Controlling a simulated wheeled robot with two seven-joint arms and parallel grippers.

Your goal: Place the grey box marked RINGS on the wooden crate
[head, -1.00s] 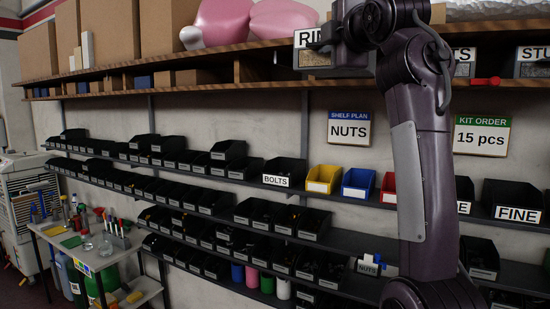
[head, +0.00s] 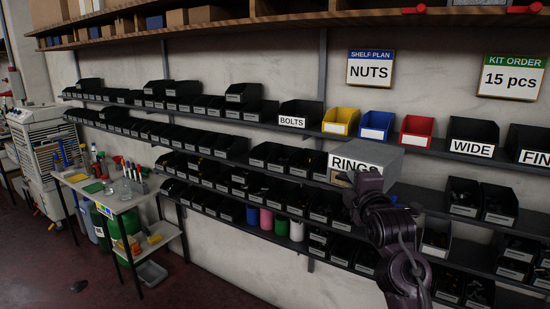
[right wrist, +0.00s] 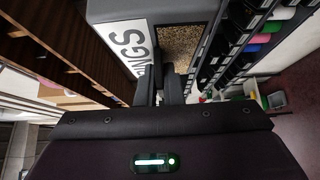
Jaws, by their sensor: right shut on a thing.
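The grey box marked RINGS (head: 378,158) is in the air in front of the shelves in the head view, with its white label facing me. My right gripper (head: 366,181) is shut on its near side, below the label. In the right wrist view the box (right wrist: 185,10) fills the top, its label partly cut off, with a brown grainy patch beside it. The right fingers (right wrist: 160,90) reach up to the box. The wooden crate is not seen in these views. My left gripper is not in view.
Shelves with several black bins stand behind the box. A yellow bin (head: 341,121), a blue bin (head: 376,125) and a red bin (head: 416,130) sit just above it. A small table (head: 115,200) with tools stands at the left; floor beside it is open.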

